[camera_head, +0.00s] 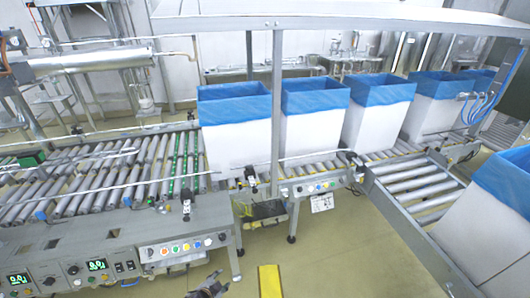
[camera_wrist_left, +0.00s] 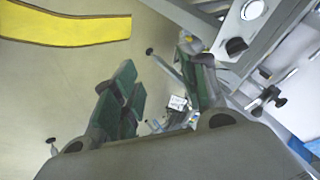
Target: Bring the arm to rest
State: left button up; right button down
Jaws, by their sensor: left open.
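My left gripper (camera_head: 209,288) shows only as a small dark shape at the bottom edge of the head view, over the floor in front of the conveyor. In the left wrist view my left gripper (camera_wrist_left: 162,85) has its two green-padded fingers apart, with nothing held between them. Beyond the fingers are the floor and metal frame parts. My left arm itself is mostly out of the head view. My right gripper is not in view.
White boxes with blue liners, such as the leftmost one (camera_head: 235,141), stand in a row on the roller conveyor (camera_head: 110,173). Another box (camera_head: 486,236) stands at the lower right. A control panel (camera_head: 180,248) faces me. A yellow floor strip (camera_head: 269,281) lies on clear floor.

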pick_arm(q)
jog(key=s+a+f+n+g+y, duration=0.1)
jog(key=s+a+f+n+g, duration=0.2)
jog(key=a+f, duration=0.7)
jog(key=s+a+f+n+y, duration=0.1)
jog(key=s+a+f+n, duration=0.3)
jog(key=s+f, duration=0.6)
jog(key=s+d+f+g, duration=0.1)
jog(key=s+d+f, duration=0.1)
jog(key=s, duration=0.8)
jog(key=s+d+f+n+g, duration=0.1)
jog(key=s+d+f+g, duration=0.1)
jog(key=s, duration=0.7)
jog(key=s+d+f+n+g, duration=0.1)
jog(key=s+d+f, duration=0.1)
jog(key=s, duration=0.8)
jog(key=shift+s+d+g, duration=0.3)
jog(key=shift+s+g, duration=0.05)
jog(key=shift+g, duration=0.05)
